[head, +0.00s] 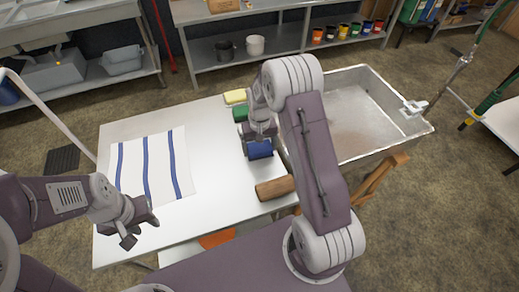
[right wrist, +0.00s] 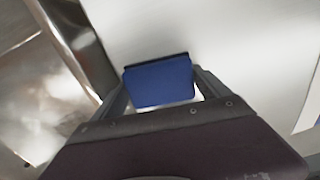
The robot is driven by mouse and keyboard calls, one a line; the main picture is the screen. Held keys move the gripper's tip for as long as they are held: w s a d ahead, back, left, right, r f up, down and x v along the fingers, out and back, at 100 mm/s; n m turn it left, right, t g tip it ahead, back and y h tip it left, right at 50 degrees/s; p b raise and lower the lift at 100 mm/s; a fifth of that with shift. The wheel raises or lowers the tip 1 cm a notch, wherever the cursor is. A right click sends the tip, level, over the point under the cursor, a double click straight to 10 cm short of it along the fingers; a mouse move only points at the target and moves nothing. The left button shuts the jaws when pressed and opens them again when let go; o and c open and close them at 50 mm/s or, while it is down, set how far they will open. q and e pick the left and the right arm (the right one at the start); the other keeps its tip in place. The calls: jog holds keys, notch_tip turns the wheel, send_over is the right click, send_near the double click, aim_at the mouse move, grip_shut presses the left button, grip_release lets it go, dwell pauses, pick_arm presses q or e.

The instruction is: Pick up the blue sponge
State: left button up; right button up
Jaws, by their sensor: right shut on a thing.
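The blue sponge (head: 260,149) is a small blue block with a dark edge. It is at the right side of the white table, in the grasp of my right gripper (head: 260,140). In the right wrist view the sponge (right wrist: 160,82) sits between the two fingers of the gripper (right wrist: 160,88), which are shut on it. I cannot tell whether the sponge touches the table. My left gripper (head: 130,220) hangs over the table's front left corner, away from the sponge; its fingers look apart with nothing between them.
A yellow sponge (head: 235,97) and a green one (head: 240,113) lie behind my right gripper, and a brown block (head: 274,188) in front. A striped cloth (head: 130,160) covers the table's left. A metal pan (head: 365,85) stands at the right. The table's middle (head: 215,150) is clear.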

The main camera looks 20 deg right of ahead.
aim_at(260, 149)
jog(key=shift+r, duration=0.15)
jog(key=shift+r, duration=0.35)
jog(key=r, duration=0.2)
jog(key=s+r, duration=0.1)
jog(key=r, duration=0.1)
jog(key=shift+a, duration=0.1)
jog(key=s+a+r, duration=0.1)
jog(key=s+r, duration=0.5)
jog(key=s, duration=0.4)
jog(key=shift+s+a, duration=0.25)
jog(key=shift+a, duration=0.15)
